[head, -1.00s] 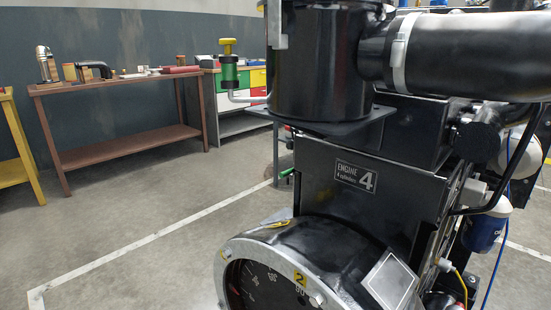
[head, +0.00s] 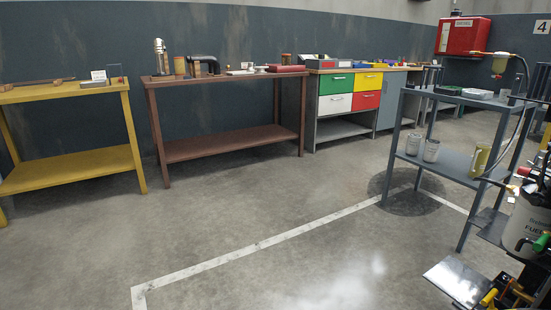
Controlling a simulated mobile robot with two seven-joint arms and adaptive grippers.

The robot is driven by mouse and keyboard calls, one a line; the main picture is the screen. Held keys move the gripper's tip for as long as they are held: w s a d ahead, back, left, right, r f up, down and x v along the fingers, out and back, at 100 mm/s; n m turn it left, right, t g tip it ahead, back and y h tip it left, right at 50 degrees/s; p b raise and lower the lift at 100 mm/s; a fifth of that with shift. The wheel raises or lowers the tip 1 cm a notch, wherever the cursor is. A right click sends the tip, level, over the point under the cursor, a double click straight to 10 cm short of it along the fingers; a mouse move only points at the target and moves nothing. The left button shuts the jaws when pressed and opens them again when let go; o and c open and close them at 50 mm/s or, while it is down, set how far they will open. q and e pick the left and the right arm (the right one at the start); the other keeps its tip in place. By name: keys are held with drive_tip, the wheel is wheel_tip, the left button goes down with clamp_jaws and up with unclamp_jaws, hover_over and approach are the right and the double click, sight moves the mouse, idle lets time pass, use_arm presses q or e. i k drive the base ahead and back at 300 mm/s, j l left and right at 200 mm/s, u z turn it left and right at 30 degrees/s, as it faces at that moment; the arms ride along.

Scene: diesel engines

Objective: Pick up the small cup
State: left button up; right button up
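Two small grey-white cup-like containers stand on the middle shelf of the grey metal rack (head: 455,165) at the right of the head view. One container (head: 413,143) is at the left and the other container (head: 431,151) is just right of it. Another small grey cup-like object (head: 505,95) stands on the rack's top. I cannot tell which of these is the small cup. Neither of my grippers is in view.
A yellow-green jug (head: 480,161) is on the rack's middle shelf. A brown bench (head: 230,148), a yellow table (head: 75,169) and a cabinet with coloured drawers (head: 335,82) line the wall. Engine parts and a white container (head: 522,228) are at right. The middle floor (head: 270,215) is clear.

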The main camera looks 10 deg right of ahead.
sight(503, 98)
drive_tip(key=i+j+u, duration=0.3)
drive_tip(key=i, duration=0.3)
drive_tip(key=i+u, duration=0.25)
drive_tip(key=i, duration=0.4)
drive_tip(key=i+z, duration=0.5)
drive_tip(key=i+j+z, duration=0.15)
drive_tip(key=i+z, duration=0.3)
drive_tip(key=i, duration=0.15)
drive_tip(key=i+l+z, duration=0.1)
drive_tip(key=z, duration=0.35)
drive_tip(key=i+z, duration=0.35)
drive_tip(key=z, duration=0.15)
drive_tip(key=i+j+z, duration=0.1)
drive_tip(key=z, duration=0.35)
drive_tip(key=i+z, duration=0.25)
drive_tip(key=i, duration=0.15)
drive_tip(key=i+z, duration=0.3)
drive_tip(key=i+l, duration=0.05)
drive_tip(key=i, duration=0.05)
